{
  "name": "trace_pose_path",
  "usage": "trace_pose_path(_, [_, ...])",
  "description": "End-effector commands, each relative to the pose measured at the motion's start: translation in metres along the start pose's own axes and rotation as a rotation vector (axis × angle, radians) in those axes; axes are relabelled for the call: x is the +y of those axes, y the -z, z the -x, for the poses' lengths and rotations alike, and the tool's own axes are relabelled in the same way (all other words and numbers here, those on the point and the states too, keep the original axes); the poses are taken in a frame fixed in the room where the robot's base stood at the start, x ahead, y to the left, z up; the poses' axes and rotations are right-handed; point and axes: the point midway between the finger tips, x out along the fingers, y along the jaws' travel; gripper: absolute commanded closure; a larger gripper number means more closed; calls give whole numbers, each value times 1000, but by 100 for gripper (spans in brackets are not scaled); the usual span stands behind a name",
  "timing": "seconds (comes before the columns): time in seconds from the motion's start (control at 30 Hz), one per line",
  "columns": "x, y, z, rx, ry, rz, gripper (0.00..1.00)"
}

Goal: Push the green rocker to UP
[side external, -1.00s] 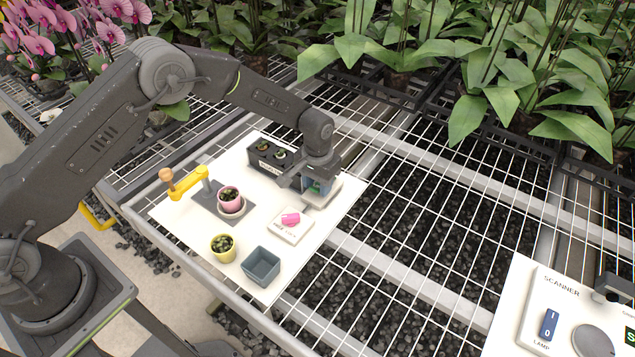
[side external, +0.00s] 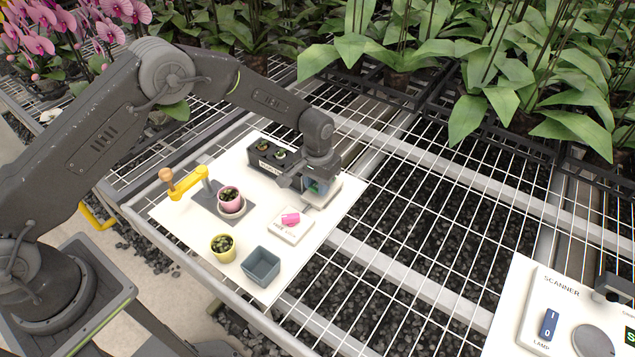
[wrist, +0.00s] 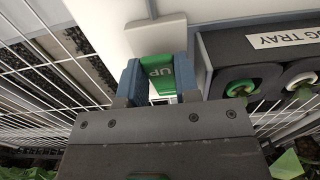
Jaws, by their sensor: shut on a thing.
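The green rocker (wrist: 157,71), marked UP, shows between the blue-grey fingers of my gripper (wrist: 158,88) in the wrist view. It sits on a white housing, and my fingers are shut on it from both sides. Its lower part is hidden by my gripper body. In the side external view my gripper (side external: 318,190) is down at the far right corner of the white board (side external: 345,190), and the green rocker is mostly hidden there, so its tilt is hard to tell.
A black tray (wrist: 215,60) with plant pots stands close beside my gripper. A pink piece (side external: 290,218) on a white base, a pink pot (side external: 229,199), a yellow pot (side external: 223,246), a grey square pot (side external: 262,265) and a yellow lever arm (side external: 188,184) are also on the board.

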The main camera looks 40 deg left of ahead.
Motion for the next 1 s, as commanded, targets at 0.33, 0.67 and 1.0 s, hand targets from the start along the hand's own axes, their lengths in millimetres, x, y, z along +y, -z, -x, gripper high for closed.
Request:
trace_pose_path(0.33, [0,0,0,-1,0,0,94])
trace_pose_path(0.67, [0,0,1,-1,0,0,94])
trace_pose_path(1.0, [0,0,0,0,0,0,60])
